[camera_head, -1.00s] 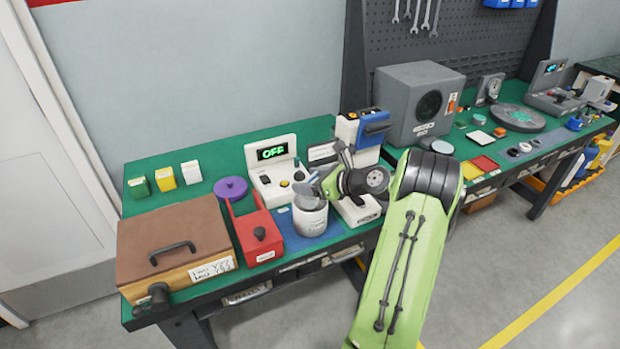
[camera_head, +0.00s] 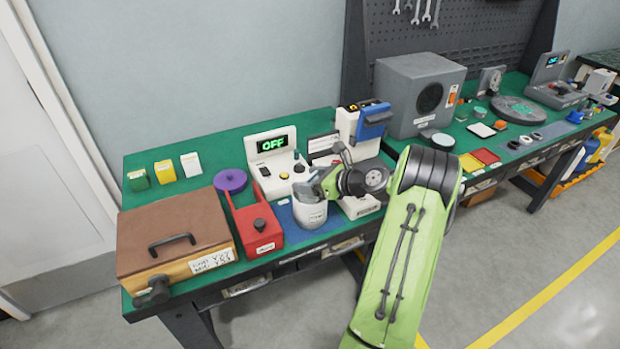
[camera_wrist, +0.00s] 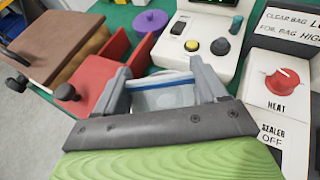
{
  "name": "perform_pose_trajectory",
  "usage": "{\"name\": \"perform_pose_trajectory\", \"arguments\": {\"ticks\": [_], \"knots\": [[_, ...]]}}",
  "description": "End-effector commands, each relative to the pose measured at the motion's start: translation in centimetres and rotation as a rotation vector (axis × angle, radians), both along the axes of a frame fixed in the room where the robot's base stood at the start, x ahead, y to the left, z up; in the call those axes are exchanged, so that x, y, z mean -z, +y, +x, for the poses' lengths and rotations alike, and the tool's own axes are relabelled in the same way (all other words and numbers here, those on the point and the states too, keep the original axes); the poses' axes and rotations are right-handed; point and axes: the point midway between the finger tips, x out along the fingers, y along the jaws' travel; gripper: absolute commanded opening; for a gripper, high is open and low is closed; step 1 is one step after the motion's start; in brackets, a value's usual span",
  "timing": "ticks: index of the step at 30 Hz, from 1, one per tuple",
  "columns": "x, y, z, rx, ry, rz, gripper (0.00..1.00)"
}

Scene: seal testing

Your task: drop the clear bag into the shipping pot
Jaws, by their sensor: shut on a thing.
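The white shipping pot (camera_head: 311,216) stands on the blue mat near the bench's front edge. My gripper (camera_head: 307,190) is right over the pot's mouth and hides most of its rim. In the wrist view my gripper (camera_wrist: 163,92) is shut on the clear bag (camera_wrist: 162,98), which shows between the two grey fingers with a blue strip along its top. The bag's lower part is hidden behind the gripper's palm. I cannot tell how far the bag reaches into the pot.
A red holder (camera_head: 257,231) and a brown-lidded box (camera_head: 172,235) stand left of the pot. A white device reading OFF (camera_head: 271,148) is behind it. The sealer with a red heat knob (camera_wrist: 282,80) is close on the right. Three small boxes stand at the back left.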

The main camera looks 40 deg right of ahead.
Motion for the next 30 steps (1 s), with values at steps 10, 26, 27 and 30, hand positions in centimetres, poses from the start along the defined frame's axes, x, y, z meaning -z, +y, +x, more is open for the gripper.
{"name": "perform_pose_trajectory", "arguments": {"ticks": [10,26,27,30], "knots": [[-0.19,0.01,0.01,0.000,-0.001,0.000,0.43],[-0.24,0.01,0.01,0.000,-0.001,0.000,0.43],[-0.23,0.01,0.02,0.000,-0.001,0.000,0.43],[-0.22,0.01,0.01,0.000,-0.001,0.000,0.85]]}}
